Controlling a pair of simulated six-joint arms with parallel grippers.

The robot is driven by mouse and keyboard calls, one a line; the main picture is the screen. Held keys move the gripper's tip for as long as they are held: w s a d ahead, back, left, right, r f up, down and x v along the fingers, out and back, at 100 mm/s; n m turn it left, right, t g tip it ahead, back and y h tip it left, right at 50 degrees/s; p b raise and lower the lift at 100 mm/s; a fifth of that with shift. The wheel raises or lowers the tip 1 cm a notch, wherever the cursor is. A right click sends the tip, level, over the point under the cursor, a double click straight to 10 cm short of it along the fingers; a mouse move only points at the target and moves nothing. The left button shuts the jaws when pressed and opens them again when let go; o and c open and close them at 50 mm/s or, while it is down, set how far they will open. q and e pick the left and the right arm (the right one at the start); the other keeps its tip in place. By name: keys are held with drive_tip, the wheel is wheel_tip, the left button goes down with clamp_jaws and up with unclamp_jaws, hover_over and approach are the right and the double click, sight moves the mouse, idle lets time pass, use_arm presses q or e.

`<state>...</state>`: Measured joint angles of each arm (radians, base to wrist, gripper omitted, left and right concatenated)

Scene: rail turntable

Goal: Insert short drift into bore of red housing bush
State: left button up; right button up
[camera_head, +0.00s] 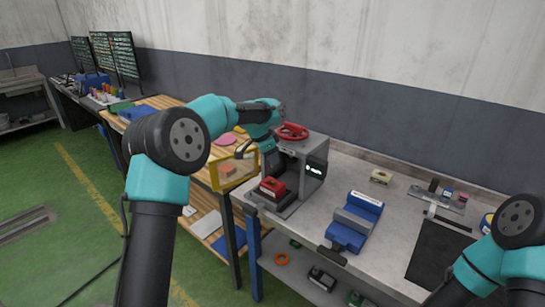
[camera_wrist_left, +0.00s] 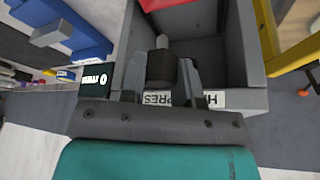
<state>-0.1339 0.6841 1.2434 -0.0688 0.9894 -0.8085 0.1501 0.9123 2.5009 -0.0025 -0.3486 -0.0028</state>
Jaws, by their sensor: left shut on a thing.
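The red housing (camera_head: 271,187) sits low in the front of the grey press (camera_head: 311,150), on its base. It also shows in the left wrist view as a red block (camera_wrist_left: 200,52) beyond the fingers; its bore cannot be made out. My left gripper (camera_wrist_left: 160,85) is shut on the short drift (camera_wrist_left: 161,66), a dark cylinder with a paler, narrower tip. The drift is apart from the housing, with its tip pointing away from my wrist. In the head view my left gripper is at the front of the press, above the housing, and the drift is not clear there.
A red handwheel (camera_head: 292,131) tops the press. A blue vice (camera_head: 356,220) stands on the bench to its right, with a dark mat (camera_head: 440,253) further right. Bench space between the press and the vice is narrow.

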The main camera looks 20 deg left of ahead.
use_arm(q)
hover_over(275, 183)
drive_tip(key=a, duration=0.1)
drive_tip(key=shift+s+f, duration=0.15)
drive_tip(key=shift+f, duration=1.3)
drive_tip(key=shift+s+f, duration=0.1)
drive_tip(key=shift+f, duration=1.3)
drive_tip(key=shift+f, duration=1.65)
drive_tip(key=o, duration=1.1)
drive_tip(key=shift+f, duration=0.1)
drive_tip(key=v, duration=1.7)
drive_tip(key=shift+a+r, duration=0.2)
drive_tip(key=shift+r, duration=0.15)
